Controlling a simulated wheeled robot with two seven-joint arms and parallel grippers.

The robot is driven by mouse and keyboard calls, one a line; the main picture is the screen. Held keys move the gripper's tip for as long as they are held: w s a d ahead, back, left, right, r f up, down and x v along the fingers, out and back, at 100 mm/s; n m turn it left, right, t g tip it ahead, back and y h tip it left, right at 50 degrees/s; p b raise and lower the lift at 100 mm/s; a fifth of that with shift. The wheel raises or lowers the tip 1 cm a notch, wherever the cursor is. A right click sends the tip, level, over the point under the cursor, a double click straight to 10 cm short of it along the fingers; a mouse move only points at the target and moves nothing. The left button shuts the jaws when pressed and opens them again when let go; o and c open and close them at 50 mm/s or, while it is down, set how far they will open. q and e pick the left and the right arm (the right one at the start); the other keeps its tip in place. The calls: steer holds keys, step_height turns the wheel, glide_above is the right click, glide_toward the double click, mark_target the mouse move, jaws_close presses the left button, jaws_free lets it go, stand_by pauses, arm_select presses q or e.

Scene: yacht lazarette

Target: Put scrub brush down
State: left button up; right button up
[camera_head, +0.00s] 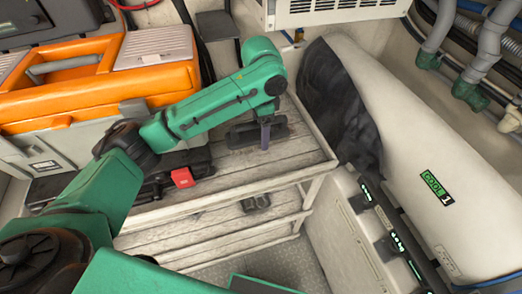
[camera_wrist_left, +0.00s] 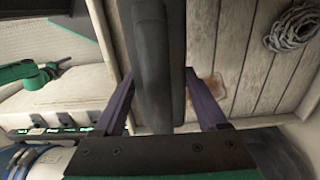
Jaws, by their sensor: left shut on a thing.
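A dark scrub brush (camera_head: 241,137) is in my left gripper (camera_head: 264,134), over the right part of the wooden top shelf (camera_head: 225,172) in the head view. I cannot tell whether it touches the planks. In the left wrist view the brush shows as a long dark bar (camera_wrist_left: 153,45) between the two purple fingers of the left gripper (camera_wrist_left: 160,78), which is shut on it. The hand hides the brush's near end.
An orange and grey toolbox (camera_head: 100,75) stands at the back left. A dark tool with a red end (camera_head: 183,177) lies on the shelf. A white padded cylinder (camera_head: 400,150) is at right. A rope coil (camera_wrist_left: 291,25) lies on planks in the wrist view. Planks before the brush are bare.

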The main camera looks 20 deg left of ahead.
mark_target(260, 158)
arm_select(q)
step_height(260, 158, down, 8)
steer(key=shift+s+r+p, duration=0.1)
steer(key=shift+r+p, duration=0.05)
steer(key=shift+p, duration=0.35)
steer(key=shift+f, duration=0.25)
arm_select(e)
steer(key=shift+w+r, duration=0.5)
steer(key=shift+r, duration=0.2)
arm_select(q)
steer(key=o, duration=1.1)
steer(key=shift+f, duration=0.1)
arm_select(e)
steer(key=shift+s, duration=0.1)
arm_select(q)
step_height(260, 158, up, 12)
steer(key=shift+r+b, duration=0.15)
steer(key=shift+b, duration=0.85)
arm_select(e)
steer(key=shift+f, duration=0.95)
steer(key=shift+s, duration=0.1)
